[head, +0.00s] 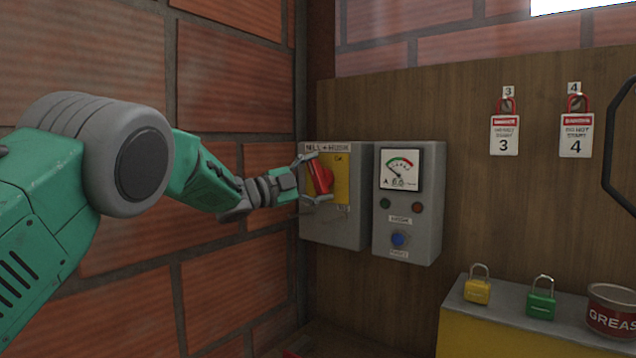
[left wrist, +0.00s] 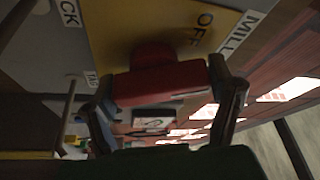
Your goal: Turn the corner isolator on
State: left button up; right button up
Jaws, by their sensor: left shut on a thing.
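The corner isolator is a grey box (head: 334,220) on the wooden board by the brick corner, with a yellow plate (head: 342,190) and a red handle (head: 321,174). The handle looks tilted in the head view. My left gripper (head: 312,180) reaches it from the left, with one finger above and one below. In the left wrist view the red handle (left wrist: 160,84) lies between the two fingertips, and my left gripper (left wrist: 158,92) is shut on it. The word OFF (left wrist: 202,27) shows on the yellow plate beside the handle. My right gripper is not in view.
A grey meter box (head: 410,215) with a dial and a blue button is close right of the isolator. Red tags 3 (head: 504,135) and 4 (head: 576,135) hang on the board. Yellow (head: 477,290) and green (head: 541,304) padlocks and a grease tin (head: 611,312) stand lower right.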

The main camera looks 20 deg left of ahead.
pick_arm(q)
jog(key=m, duration=0.2)
jog(key=m+g, duration=0.1)
jog(key=shift+d+m+g, duration=0.15)
jog(key=shift+m+g, duration=0.15)
jog(key=shift+m, duration=0.1)
jog(key=shift+f+m+y, duration=0.15)
jog(key=shift+m+y, duration=0.25)
jog(key=shift+m, duration=0.1)
jog(key=shift+s+f, duration=0.1)
jog(key=o, duration=1.1)
jog(key=shift+c, duration=0.2)
jog(key=shift+d, duration=0.1)
